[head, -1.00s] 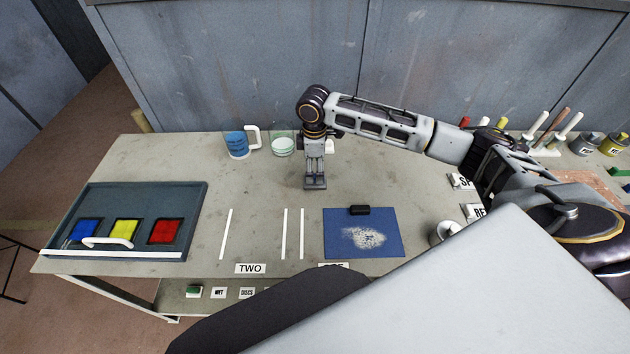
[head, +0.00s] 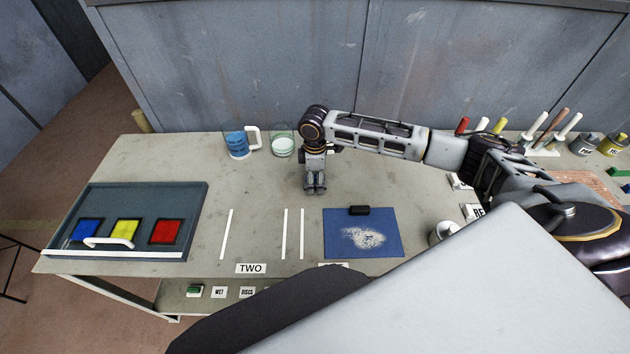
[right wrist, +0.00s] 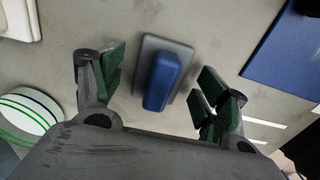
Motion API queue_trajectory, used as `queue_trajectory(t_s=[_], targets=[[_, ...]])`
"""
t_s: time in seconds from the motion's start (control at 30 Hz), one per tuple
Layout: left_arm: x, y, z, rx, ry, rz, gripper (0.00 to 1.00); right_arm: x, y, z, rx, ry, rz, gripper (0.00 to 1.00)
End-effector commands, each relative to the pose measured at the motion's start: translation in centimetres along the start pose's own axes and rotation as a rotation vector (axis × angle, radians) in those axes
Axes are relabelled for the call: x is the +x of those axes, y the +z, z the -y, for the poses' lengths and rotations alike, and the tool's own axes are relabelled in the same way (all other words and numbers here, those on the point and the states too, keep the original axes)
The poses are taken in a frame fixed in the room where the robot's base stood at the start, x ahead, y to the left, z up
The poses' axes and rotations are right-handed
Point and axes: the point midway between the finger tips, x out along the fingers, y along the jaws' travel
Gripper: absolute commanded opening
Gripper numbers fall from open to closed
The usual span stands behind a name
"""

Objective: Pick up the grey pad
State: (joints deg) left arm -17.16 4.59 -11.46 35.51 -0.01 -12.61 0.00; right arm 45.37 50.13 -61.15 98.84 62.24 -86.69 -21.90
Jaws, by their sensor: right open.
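The grey pad (right wrist: 181,45) is a flat grey plate with a raised blue block (right wrist: 162,80) on top, lying on the table in the right wrist view. My right gripper (right wrist: 163,92) is open above it, with one green-lined finger on each side. The pad lies between the fingers and a little beyond them, and neither finger visibly touches it. In the head view my right gripper (head: 315,188) points down over the middle of the table, and I cannot make out the pad there. My left gripper is not in view.
A blue mat (head: 340,245) with a white powdery patch and black block lies at front right of the gripper. A grey tray (head: 195,215) with coloured squares is at left.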

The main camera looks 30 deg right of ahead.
Motion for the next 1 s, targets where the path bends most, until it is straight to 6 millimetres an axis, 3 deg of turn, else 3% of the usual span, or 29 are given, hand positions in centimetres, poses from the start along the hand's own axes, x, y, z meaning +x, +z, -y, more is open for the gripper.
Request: queue_trajectory(t_s=[0.43, 0.8, 1.0], targets=[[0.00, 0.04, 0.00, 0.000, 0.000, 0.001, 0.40, 0.07, -0.01, 0.00, 0.000, 0.000, 0.000, 0.74], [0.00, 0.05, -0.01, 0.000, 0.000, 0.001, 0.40, 0.06, 0.00, 0.00, 0.000, 0.000, 0.000, 0.28], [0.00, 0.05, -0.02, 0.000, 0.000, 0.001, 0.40, 0.06, 0.00, 0.00, 0.000, 0.000, 0.000, 0.25]])
